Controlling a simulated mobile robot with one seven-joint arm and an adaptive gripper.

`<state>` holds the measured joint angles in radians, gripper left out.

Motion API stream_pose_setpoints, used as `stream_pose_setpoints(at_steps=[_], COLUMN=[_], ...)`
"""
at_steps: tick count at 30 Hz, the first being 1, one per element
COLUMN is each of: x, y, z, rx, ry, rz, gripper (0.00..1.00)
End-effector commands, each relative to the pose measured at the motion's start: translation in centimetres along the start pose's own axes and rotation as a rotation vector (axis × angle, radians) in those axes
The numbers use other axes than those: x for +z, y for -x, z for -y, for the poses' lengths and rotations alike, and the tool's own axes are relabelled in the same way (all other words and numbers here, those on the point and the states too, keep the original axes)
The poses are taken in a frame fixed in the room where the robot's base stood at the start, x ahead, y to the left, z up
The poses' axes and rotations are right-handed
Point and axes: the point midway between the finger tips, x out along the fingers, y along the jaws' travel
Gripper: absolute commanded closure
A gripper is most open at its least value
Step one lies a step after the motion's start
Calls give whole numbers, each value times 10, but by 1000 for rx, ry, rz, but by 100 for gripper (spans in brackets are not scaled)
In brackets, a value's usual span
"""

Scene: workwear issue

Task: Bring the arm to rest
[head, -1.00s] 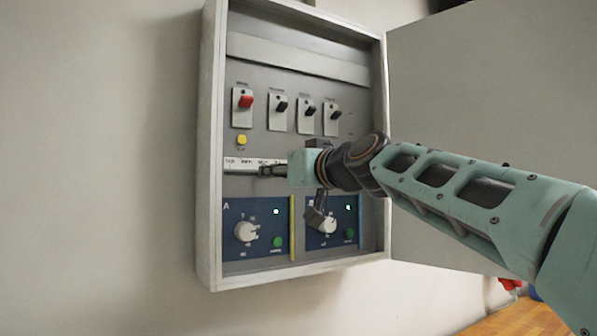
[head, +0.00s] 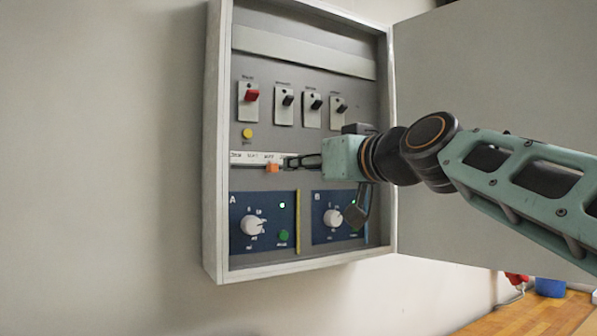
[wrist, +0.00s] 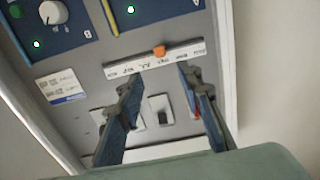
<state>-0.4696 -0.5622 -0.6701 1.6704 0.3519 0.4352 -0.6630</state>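My arm reaches in from the right of the head view to an open wall cabinet (head: 216,150). My gripper (head: 287,162) is in front of the panel, just right of an orange slider (head: 272,168) on a white labelled scale (head: 240,157). In the wrist view my gripper (wrist: 160,71) has its two fingers spread apart with nothing between them. The slider (wrist: 159,50) shows just beyond the fingertips, apparently clear of them. The fingers hide part of the switches in that view.
The cabinet door (head: 490,110) stands open behind my arm. A red switch (head: 252,96), several dark switches and a yellow button (head: 247,133) are above the scale. Knob panels A (head: 254,225) and B (head: 333,218) are below. A wooden surface (head: 530,316) is at lower right.

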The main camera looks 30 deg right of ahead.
Motion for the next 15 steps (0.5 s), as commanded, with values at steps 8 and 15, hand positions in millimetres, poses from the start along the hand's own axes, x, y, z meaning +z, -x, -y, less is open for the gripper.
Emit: stream_pose_setpoints(at_steps=[8,15], x=[6,99], y=[0,14], z=[7,90], rx=[-11,-115], ry=[-4,-43], rz=[20,278], gripper=[67,67])
